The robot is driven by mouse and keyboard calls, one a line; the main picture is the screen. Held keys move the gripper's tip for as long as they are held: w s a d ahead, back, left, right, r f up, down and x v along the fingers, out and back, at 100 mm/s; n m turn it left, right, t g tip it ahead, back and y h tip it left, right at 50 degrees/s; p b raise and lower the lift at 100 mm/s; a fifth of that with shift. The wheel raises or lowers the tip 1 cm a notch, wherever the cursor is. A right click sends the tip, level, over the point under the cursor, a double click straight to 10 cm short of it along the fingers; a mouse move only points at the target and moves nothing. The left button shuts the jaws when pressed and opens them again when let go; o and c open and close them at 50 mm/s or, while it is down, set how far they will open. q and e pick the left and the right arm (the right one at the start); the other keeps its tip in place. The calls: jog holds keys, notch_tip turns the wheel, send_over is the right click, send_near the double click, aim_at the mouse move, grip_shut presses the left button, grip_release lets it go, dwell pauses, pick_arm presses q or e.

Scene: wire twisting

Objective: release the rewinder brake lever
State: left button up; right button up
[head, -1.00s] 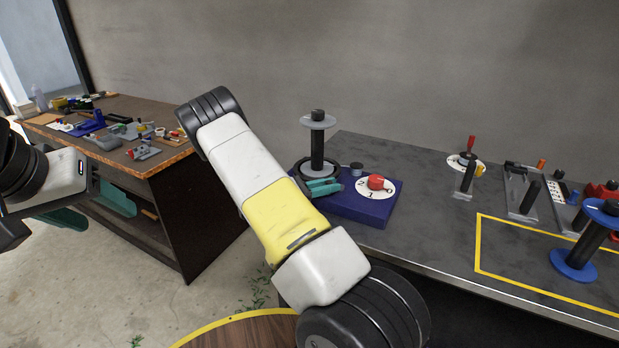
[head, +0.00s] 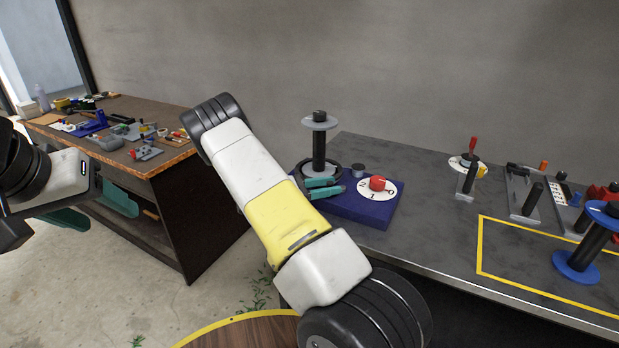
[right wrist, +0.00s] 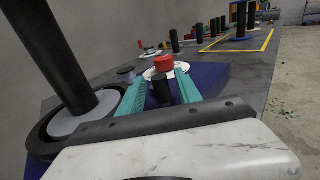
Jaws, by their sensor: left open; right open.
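The rewinder is a dark blue base (head: 365,212) with a black upright spool post (head: 319,150) and a white dial with a red knob (head: 378,184). My right gripper (head: 323,188) is over the base beside the post, its teal fingers apart. In the right wrist view, a short black upright peg (right wrist: 161,90) stands between the open fingers, with the red knob (right wrist: 163,63) just beyond. I cannot tell whether the peg is the brake lever or whether a finger touches it. My left gripper (head: 91,207) is open and empty at the far left, away from the rewinder.
A grey round knob (head: 357,169) sits behind the dial. Right along the grey bench stand a red-handled lever with a dial (head: 469,165), black-handled fixtures (head: 531,198) and a blue spool (head: 577,261) at a yellow taped outline. A cluttered tool table (head: 165,165) stands left.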

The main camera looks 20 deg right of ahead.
jog(key=a, duration=0.7)
jog(key=shift+w+a, duration=0.25)
jog(key=shift+w, duration=0.1)
jog(key=s+a+r+m+t+y, duration=0.2)
jog(key=s+a+r+m+y, duration=0.2)
jog(key=s+r, duration=0.4)
jog(key=s+a+r+m+t+y, duration=0.3)
jog(key=s+a+r+m+y, duration=0.1)
jog(key=s+r+m+y, duration=0.3)
jog(key=s+a+r+m+t+y, duration=0.2)
jog(key=s+a+r+m+y, duration=0.3)
jog(key=s+r+y, duration=0.4)
jog(key=s, duration=0.3)
jog(key=shift+t, duration=0.4)
jog(key=shift+d, duration=0.1)
